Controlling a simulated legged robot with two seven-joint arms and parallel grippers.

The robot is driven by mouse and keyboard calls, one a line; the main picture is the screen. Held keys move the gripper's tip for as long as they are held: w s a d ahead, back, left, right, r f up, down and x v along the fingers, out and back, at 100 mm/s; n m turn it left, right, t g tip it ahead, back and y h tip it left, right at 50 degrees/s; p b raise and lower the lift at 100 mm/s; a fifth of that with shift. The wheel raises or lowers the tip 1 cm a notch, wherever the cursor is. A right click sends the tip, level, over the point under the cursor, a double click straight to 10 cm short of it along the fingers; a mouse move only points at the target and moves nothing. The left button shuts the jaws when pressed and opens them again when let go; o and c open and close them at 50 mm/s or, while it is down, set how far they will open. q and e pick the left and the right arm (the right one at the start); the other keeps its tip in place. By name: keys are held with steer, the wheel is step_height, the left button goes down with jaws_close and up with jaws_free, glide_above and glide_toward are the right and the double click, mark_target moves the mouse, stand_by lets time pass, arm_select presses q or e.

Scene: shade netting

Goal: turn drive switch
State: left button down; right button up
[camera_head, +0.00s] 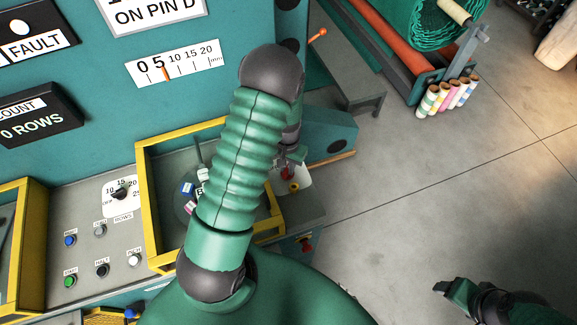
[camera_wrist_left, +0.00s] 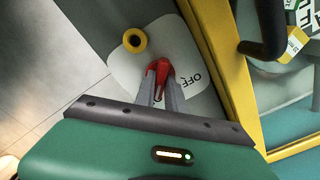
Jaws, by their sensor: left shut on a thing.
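The drive switch is a red handle (camera_wrist_left: 160,68) on a white plate (camera_wrist_left: 120,72) with the letters OFF partly visible. In the left wrist view, my left gripper (camera_wrist_left: 160,85) is shut on the red handle, its two grey fingers close together around it. In the head view, the left gripper (camera_head: 288,172) is at the right end of the machine's panel, with my green arm covering much of the area around it. The rest of the plate's lettering is hidden by the fingers. My right gripper (camera_head: 460,292) is at the lower right, over the floor; its jaws are unclear.
A yellow ring (camera_wrist_left: 135,40) sits on the plate beside the handle. A yellow frame (camera_head: 143,205) stands just left of the switch. The control panel (camera_head: 85,240) with knobs and buttons lies further left. Several coloured spools (camera_head: 446,96) stand at the upper right.

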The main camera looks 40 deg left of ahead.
arm_select(q)
steer(key=shift+a, duration=0.15)
steer(key=shift+n, duration=0.8)
steer(key=n, duration=0.7)
steer(key=shift+r, duration=0.1)
steer(key=n, duration=0.4)
steer(key=shift+n, duration=0.3)
steer(key=shift+n+p, duration=0.55)
steer(key=shift+n, duration=1.75)
steer(key=shift+w, duration=0.1)
